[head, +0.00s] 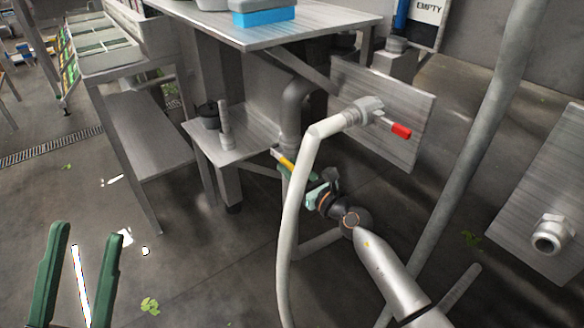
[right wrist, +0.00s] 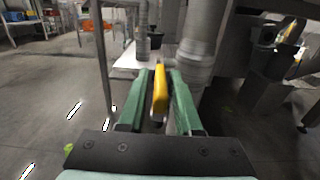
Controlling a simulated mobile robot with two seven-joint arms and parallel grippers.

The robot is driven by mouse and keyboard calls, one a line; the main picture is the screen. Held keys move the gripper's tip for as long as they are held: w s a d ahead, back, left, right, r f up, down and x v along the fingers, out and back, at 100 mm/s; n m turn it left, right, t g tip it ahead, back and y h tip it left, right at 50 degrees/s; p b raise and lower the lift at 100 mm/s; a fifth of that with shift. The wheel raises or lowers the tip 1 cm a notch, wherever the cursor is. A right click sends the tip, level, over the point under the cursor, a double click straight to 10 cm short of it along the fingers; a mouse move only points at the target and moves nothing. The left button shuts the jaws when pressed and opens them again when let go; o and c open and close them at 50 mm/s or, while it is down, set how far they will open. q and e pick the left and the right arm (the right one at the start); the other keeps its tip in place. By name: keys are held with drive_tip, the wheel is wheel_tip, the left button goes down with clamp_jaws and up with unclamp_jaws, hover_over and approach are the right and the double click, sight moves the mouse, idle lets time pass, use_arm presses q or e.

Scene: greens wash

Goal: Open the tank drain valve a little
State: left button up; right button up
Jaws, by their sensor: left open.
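The drain valve's yellow handle (head: 285,160) shows in the head view on the pipework below the tank bench, beside the grey drain pipe (head: 297,103). In the right wrist view the yellow handle (right wrist: 160,92) stands between the two green fingers of my right gripper (right wrist: 161,90). Narrow gaps seem to show at its sides, so the fingers look open around it. In the head view my right gripper (head: 292,171) is small and partly hidden by the pale hose. The valve body is hidden. My left gripper (head: 85,240) is open and empty over the floor at lower left.
A pale hose (head: 297,200) rises in front to a red-handled tap (head: 400,130) on a metal panel. A small shelf (head: 240,140) holds a dark pot (head: 209,112). A blue box (head: 263,17) is on the bench. Floor at left is mostly clear, with scattered leaves.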

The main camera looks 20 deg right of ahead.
clamp_jaws()
drive_tip(key=shift+r, duration=0.1)
idle(1.0)
